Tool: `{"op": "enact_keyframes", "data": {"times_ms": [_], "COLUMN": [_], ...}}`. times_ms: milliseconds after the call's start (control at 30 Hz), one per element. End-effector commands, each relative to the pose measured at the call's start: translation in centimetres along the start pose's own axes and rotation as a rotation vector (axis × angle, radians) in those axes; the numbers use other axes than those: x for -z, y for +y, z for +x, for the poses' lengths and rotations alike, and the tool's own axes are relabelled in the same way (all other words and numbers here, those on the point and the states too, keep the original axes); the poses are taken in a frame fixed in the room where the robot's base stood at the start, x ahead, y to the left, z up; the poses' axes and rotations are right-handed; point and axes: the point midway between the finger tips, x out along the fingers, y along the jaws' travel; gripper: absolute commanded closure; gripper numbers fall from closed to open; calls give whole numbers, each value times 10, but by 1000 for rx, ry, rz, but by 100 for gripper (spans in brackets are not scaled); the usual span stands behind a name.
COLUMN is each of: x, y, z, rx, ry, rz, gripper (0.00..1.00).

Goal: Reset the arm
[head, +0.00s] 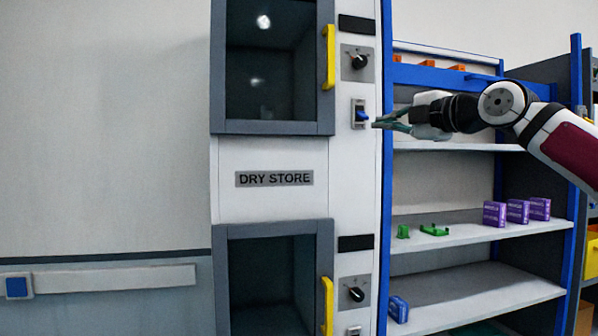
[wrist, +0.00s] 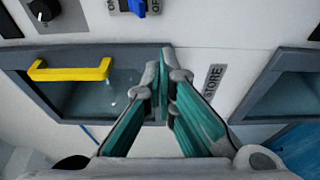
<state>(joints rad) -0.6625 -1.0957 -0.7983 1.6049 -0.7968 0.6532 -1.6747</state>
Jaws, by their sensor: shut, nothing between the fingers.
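My gripper (head: 379,124) is at the right of the head view, its fingertips close beside the blue rocker switch (head: 362,115) on the dry store cabinet's white panel. My arm reaches in from the right edge, in front of the shelf unit. In the wrist view my gripper (wrist: 165,62) shows teal finger pads with the tips close together and nothing between them. The blue switch (wrist: 136,6) is at the top of the wrist view, apart from the fingers. Whether a fingertip touches the panel is hard to tell.
The dry store cabinet (head: 270,210) has upper and lower windowed doors with yellow handles (head: 329,57) and black knobs (head: 358,62). A blue-framed shelf unit (head: 455,240) stands at right with purple boxes (head: 517,211) and green parts (head: 433,230).

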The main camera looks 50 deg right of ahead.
Motion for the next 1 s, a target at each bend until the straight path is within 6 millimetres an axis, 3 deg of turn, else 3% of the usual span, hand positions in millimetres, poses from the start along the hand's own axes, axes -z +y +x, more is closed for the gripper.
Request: {"op": "enact_keyframes", "data": {"times_ms": [167,267,367,467,567,667,800,867,1000], "x": [0,13,50,109,176,237,311,338,386], "y": [0,1,1,-6,-26,-57,-118,-149,-229], "z": [0,-3,-9,-19,-30,-40,-56,-65,-89], "rx": [1,8,38,102,203,328,529,619,826], "ry": [1,14,51,104,144,154,107,62,-107], "rz": [1,19,76,177,297,419,592,668,843], "gripper": [100,100,100,100,100,100,100,100,100]}}
